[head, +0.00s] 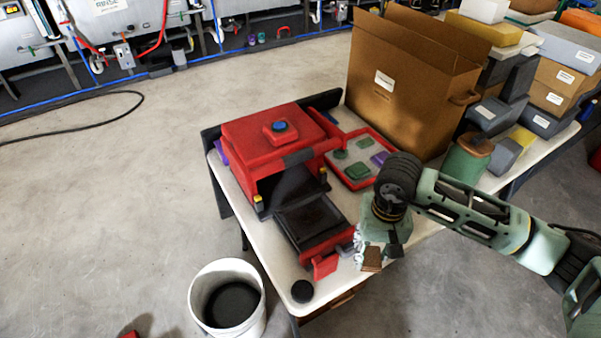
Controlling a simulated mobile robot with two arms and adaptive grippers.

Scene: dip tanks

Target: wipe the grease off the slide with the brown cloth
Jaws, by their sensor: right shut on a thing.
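The slide (308,222) is the dark flat plate that sticks out from the front of the red machine (262,143) on the white table. Its top looks dark all over, and I cannot make out grease on it. My right gripper (383,256) points down just right of the slide's front end, near the table's front edge. It is shut on a small brown piece (372,259), which looks like the brown cloth. The gripper hides most of it. The cloth appears apart from the slide's dark top. My left gripper is out of view.
A red-rimmed tray (337,179) with green and purple pieces lies behind the gripper. A large cardboard box (401,113) and stacked boxes (562,84) fill the table's back. A white bucket (196,300) stands on the floor at front left. A black round thing (302,291) sits at the table corner.

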